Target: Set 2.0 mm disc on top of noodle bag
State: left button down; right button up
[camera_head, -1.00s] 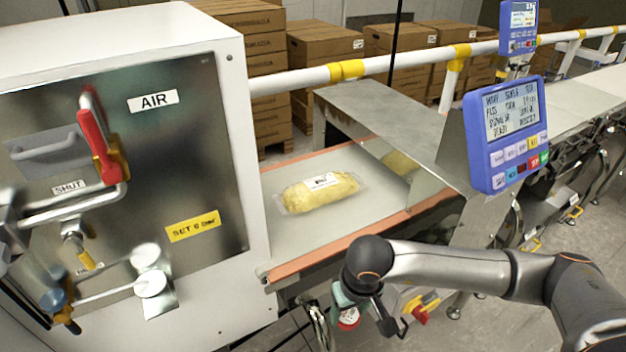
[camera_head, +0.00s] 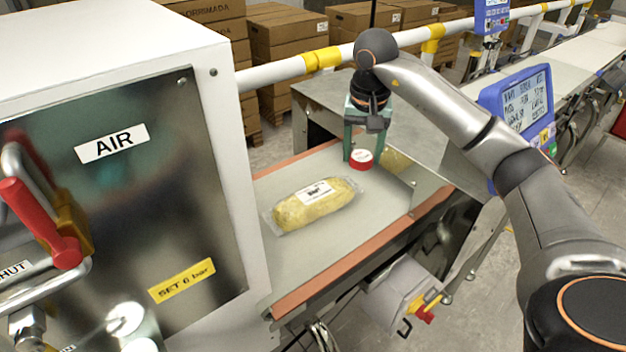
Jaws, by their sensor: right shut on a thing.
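The noodle bag (camera_head: 314,207), a clear pack of yellow noodles with a white label, lies on the grey belt (camera_head: 345,243). My right gripper (camera_head: 361,150) points down over the belt, beyond the bag and to its right. It is shut on a small red disc with a white face, the 2.0 mm disc (camera_head: 361,160). The print on the disc is too small to read. The disc appears above the belt and apart from the bag. My left gripper is not in view.
A steel cabinet (camera_head: 185,200) with a red-handled valve stands at the left. A metal tunnel (camera_head: 325,95) covers the belt behind my gripper. A blue display (camera_head: 520,105) is at the right, near my right arm. A white rail (camera_head: 290,72) with yellow joints runs behind.

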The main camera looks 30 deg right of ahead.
jog(key=w+a+f, duration=0.2)
jog(key=w+a, duration=0.1)
jog(key=w, duration=0.1)
jog(key=p, duration=0.2)
send_over(315, 192)
jog(key=f, duration=0.5)
jog(key=shift+s+f, duration=0.3)
jog(key=shift+s, duration=0.05)
jog(key=shift+w+a+f, duration=0.15)
jog(key=shift+f, duration=0.1)
notch_tip(315, 192, down, 2)
jog(key=shift+f+p, duration=0.15)
jog(key=shift+p, duration=0.15)
jog(key=shift+f, duration=0.45)
jog(key=shift+f, duration=0.1)
jog(key=o, duration=1.4)
jog(key=shift+c, duration=0.2)
